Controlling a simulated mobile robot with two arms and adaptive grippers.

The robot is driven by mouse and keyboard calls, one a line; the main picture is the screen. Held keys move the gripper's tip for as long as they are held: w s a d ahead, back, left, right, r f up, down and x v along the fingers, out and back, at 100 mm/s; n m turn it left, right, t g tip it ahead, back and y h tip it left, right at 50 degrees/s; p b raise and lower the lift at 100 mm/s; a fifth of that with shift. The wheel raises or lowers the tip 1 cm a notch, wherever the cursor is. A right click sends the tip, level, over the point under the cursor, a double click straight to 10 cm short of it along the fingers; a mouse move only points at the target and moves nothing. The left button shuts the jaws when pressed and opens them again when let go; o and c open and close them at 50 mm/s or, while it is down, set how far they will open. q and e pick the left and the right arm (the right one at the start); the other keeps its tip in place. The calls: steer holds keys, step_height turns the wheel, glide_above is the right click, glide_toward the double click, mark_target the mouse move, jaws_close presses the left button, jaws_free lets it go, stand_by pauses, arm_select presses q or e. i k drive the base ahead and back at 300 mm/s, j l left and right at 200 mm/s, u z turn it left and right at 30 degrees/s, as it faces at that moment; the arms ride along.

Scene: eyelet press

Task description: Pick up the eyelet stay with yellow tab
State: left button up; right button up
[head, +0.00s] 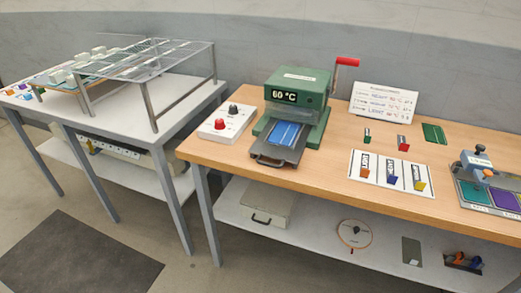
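The eyelet stay with the yellow tab (419,181) lies at the right end of a white card (381,192) on the wooden bench. Its dark strip slants up from the tab, with lettering beside it that is too small to read surely. Two similar stays lie to its left on the card, one with an orange tab (364,172) and one with a blue tab (391,181). Neither of my grippers is in view.
A green press (297,88) reading 60 °C stands left of the card, its tray out and red handle raised. A control box (226,122) is beside it. A sign (385,102) stands behind. A grey fixture (484,172) is at the right. Bare wood surrounds the card.

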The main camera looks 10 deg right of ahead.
mark_target(418, 186)
steer(key=z, duration=1.25)
